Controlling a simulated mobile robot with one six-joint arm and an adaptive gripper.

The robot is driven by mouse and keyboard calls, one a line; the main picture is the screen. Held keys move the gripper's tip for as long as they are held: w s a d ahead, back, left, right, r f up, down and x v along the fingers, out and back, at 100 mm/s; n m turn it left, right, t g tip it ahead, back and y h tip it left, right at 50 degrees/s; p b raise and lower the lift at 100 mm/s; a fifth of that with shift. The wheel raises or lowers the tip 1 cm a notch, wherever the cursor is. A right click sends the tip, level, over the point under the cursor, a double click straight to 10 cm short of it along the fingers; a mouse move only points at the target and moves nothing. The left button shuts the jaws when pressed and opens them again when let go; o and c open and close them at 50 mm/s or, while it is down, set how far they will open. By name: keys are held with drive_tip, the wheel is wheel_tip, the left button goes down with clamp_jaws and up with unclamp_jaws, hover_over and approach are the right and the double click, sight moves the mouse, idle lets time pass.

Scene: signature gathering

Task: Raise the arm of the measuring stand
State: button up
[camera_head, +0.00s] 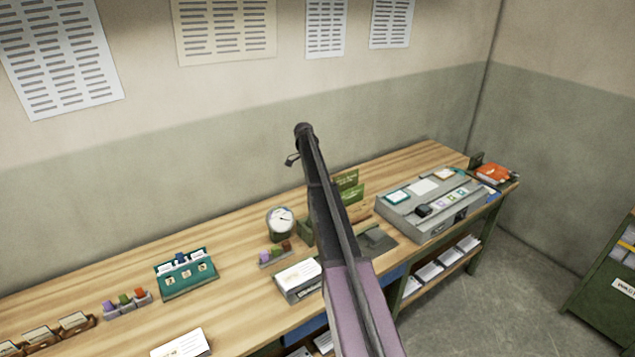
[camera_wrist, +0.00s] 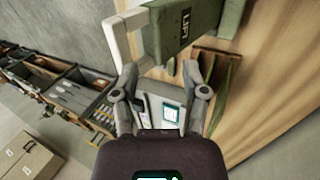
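In the wrist view a dark green block labelled "LIFT" (camera_wrist: 181,30) with a pale angular bar (camera_wrist: 118,42) on its left side is at the top. It looks like the arm of the measuring stand. My gripper (camera_wrist: 160,68) has its two grey fingers spread, with the tips just below this block and bar. The left fingertip is close to the bar's lower end; I cannot tell whether they touch. In the head view my own dark arm crosses the middle and hides much of the stand; a dark grey plate (camera_head: 376,240) shows beside it.
A wooden bench (camera_head: 240,258) runs along the wall. A round dial gauge (camera_head: 281,220), a teal card holder (camera_head: 187,275), a pale box (camera_head: 298,281) and a grey console (camera_head: 412,215) stand on it. Green panels (camera_head: 349,191) rise behind my arm.

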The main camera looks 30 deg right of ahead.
drive_tip(key=w+a+r+p, duration=0.1)
drive_tip(key=w+r+p, duration=0.2)
drive_tip(key=w, duration=0.7)
drive_tip(key=shift+r+p, duration=0.4)
drive_tip(key=shift+r, duration=0.05)
idle(0.9)
drive_tip(key=shift+a, duration=0.1)
idle(0.5)
drive_tip(key=s+a+f+n+t+b, duration=0.1)
drive_tip(key=s+a+f+n+b, duration=0.2)
drive_tip(key=s+a, duration=0.7)
drive_tip(key=s+a+f+n+t+b, duration=0.2)
drive_tip(key=s+a+n, duration=0.6)
drive_tip(key=s, duration=1.5)
drive_tip(key=s+a+f+n+t+b, duration=0.2)
drive_tip(key=s+a+f+n+b, duration=0.2)
drive_tip(key=s+a, duration=0.8)
drive_tip(key=s+f+n, duration=0.1)
drive_tip(key=s+f, duration=0.1)
drive_tip(key=s, duration=0.2)
drive_tip(key=shift+s+a+n+y, duration=0.3)
drive_tip(key=shift+s+a, duration=0.05)
drive_tip(key=shift+s, duration=0.15)
